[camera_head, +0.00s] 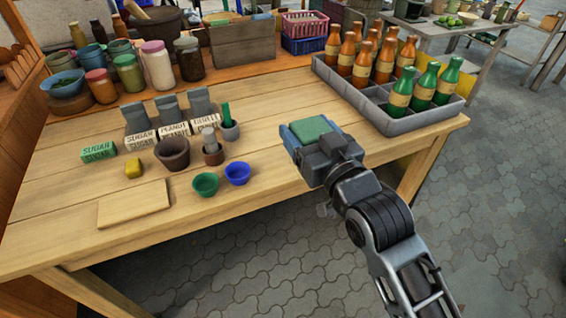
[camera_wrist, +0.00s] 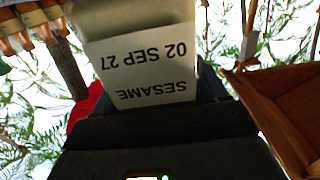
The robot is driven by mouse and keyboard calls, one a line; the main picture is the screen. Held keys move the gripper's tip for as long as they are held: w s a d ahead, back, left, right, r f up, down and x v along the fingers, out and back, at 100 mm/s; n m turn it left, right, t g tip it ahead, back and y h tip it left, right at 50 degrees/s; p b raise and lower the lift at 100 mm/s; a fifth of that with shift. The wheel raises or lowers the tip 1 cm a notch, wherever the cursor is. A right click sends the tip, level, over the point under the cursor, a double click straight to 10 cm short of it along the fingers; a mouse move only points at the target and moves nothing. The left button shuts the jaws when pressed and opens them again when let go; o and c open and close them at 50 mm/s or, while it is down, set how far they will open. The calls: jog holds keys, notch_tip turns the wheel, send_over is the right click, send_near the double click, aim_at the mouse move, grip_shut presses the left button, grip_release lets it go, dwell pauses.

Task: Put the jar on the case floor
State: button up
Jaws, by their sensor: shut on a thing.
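In the wrist view, a white label reading "SESAME 02 SEP 27" upside down (camera_wrist: 140,55) fills the space between the dark jaws; I take this held thing as the jar. Its full shape is hidden. The grey case (camera_head: 400,126) stands at the table's right, with brown and green bottles in its right and back cells. Its front left cells look empty.
Labelled blocks, small pots and a brown mortar (camera_head: 172,155) stand left of my gripper. A wooden board (camera_head: 134,204) lies at the front left. Several jars (camera_head: 157,67) and a wooden box (camera_head: 242,44) are behind. Table is bare between the pots and the case.

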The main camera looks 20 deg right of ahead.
jog(key=shift+w+a+f, duration=0.15)
jog(key=shift+w+f, duration=2.45)
jog(key=shift+w, duration=0.1)
jog(key=shift+w+a+f, duration=0.1)
jog(key=shift+w+f, duration=2.45)
jog(key=shift+w, duration=0.1)
jog(key=shift+f, duration=0.1)
jog(key=shift+f, duration=0.15)
jog(key=o, duration=1.2)
jog(key=shift+o, duration=0.2)
jog(key=shift+r, duration=0.3)
jog(key=s+b, duration=0.1)
jog(key=s, duration=1.1)
